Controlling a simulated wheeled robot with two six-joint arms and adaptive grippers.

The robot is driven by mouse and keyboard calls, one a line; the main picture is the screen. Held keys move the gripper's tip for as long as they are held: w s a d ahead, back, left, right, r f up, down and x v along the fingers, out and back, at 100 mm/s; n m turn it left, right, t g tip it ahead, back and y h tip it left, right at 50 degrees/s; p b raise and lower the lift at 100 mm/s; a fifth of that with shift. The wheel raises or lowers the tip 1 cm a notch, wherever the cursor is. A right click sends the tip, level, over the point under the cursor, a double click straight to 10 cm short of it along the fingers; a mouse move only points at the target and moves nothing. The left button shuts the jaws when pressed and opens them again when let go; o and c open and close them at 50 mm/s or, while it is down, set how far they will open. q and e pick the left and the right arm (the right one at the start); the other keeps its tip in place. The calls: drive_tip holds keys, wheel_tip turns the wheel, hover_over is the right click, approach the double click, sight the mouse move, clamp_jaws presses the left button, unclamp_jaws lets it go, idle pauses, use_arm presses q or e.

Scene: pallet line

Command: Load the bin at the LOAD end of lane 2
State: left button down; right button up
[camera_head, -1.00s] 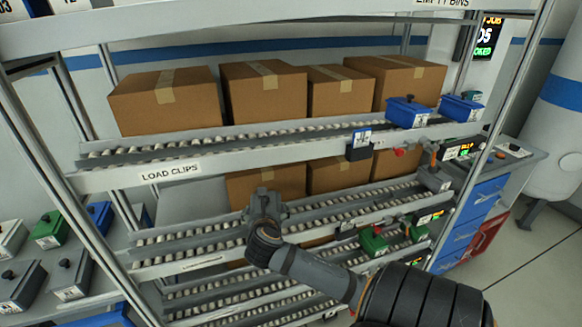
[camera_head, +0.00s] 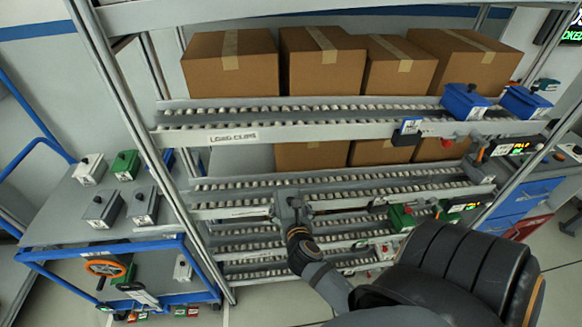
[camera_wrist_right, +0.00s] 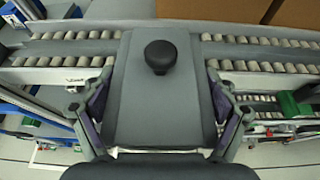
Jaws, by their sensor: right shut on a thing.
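My right gripper (camera_head: 291,212) is shut on a grey bin (camera_wrist_right: 160,100) with a black knob on top. In the wrist view its fingers (camera_wrist_right: 158,112) clasp the two sides of the bin, whose far end overlaps a roller lane (camera_wrist_right: 60,48). I cannot tell whether it touches the rollers. In the head view the grey bin (camera_head: 290,197) is small and partly hidden by the gripper, at the front rail of the second roller level (camera_head: 240,213), left of centre. That level's label is too small to read. My left gripper is not in view.
The upper roller level (camera_head: 300,112) carries several cardboard boxes (camera_head: 322,60) behind it and two blue bins (camera_head: 466,101) at right. Green bins (camera_head: 400,218) sit lower right. A blue-railed cart (camera_head: 100,251) stands left, beside a rack post (camera_head: 150,160). Several lidded bins lie on its top.

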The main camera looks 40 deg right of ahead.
drive_tip(key=w+d+b, duration=0.1)
drive_tip(key=w+d, duration=0.1)
drive_tip(key=w, duration=0.2)
drive_tip(key=w+d+b, duration=0.2)
drive_tip(key=w+d, duration=0.1)
drive_tip(key=w, duration=0.1)
drive_tip(key=w+d+b, duration=0.2)
drive_tip(key=w, duration=0.2)
drive_tip(key=shift+w+d, duration=0.25)
drive_tip(key=shift+d, duration=0.1)
drive_tip(key=shift+w+d+f, duration=0.15)
drive_tip(key=shift+w+f, duration=0.1)
drive_tip(key=shift+f+b, duration=0.7)
drive_tip(key=shift+f, duration=0.35)
drive_tip(key=shift+f, duration=0.3)
drive_tip(key=o, duration=1.6)
drive_tip(key=shift+c, duration=0.2)
drive_tip(key=shift+s, duration=0.1)
drive_tip(key=shift+f, duration=0.15)
drive_tip(key=v, duration=1.2)
drive_tip(key=shift+r, duration=0.2)
